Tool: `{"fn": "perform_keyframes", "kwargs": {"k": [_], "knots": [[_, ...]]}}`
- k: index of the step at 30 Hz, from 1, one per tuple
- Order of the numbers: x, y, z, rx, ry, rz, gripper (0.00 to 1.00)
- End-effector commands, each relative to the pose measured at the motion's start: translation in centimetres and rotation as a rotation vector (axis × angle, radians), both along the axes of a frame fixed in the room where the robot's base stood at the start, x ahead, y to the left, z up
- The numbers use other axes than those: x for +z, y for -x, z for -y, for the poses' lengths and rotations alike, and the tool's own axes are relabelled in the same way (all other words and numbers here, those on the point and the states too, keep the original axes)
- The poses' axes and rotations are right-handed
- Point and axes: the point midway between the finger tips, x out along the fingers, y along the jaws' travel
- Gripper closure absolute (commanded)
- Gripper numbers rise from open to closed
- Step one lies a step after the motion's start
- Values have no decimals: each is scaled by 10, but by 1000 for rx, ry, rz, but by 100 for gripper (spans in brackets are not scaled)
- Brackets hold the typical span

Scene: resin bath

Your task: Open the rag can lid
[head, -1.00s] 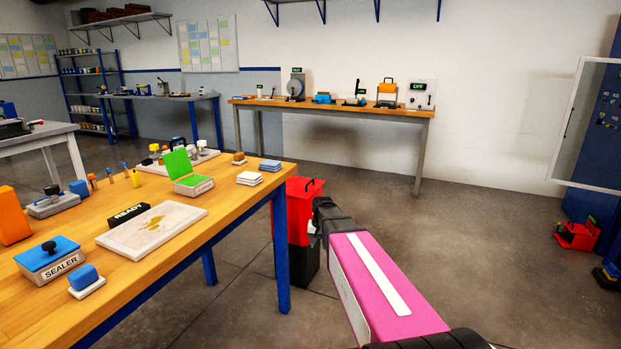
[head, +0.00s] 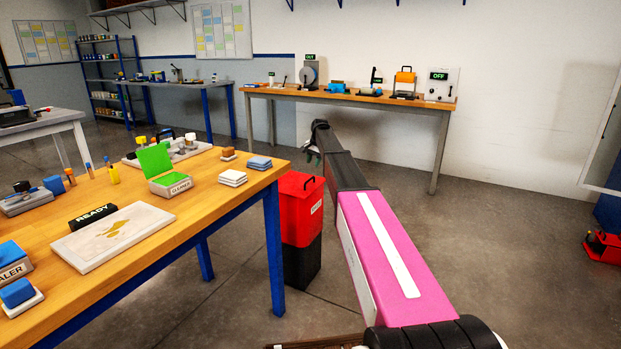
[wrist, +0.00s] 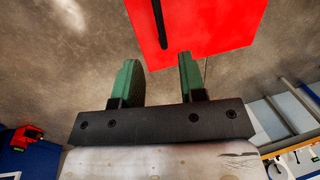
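The red rag can (head: 302,215) stands on a black base on the floor beside the right end of the wooden bench. Its lid is down, with a black bar handle (head: 309,182) on top. The wrist view looks down on the red lid (wrist: 222,28) and the dark handle bar (wrist: 159,22). My gripper (wrist: 156,75) has two green fingers spread apart with nothing between them. The fingertips point towards the lid, and the right one overlaps its near edge in the picture. In the head view my gripper (head: 313,155) is small, above and a little right of the can.
The wooden bench (head: 215,195) with a blue leg stands just left of the can. It carries a green-lidded cleaner box (head: 170,180), stacked pads and a white board. A long table (head: 350,97) runs along the back wall.

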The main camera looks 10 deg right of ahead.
Motion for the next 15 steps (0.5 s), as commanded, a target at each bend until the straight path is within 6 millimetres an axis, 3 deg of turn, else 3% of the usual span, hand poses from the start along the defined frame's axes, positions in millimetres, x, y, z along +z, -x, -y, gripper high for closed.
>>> {"fn": "perform_keyframes", "kwargs": {"k": [15], "knots": [[-82,-10,-13,1,1,0,62]]}}
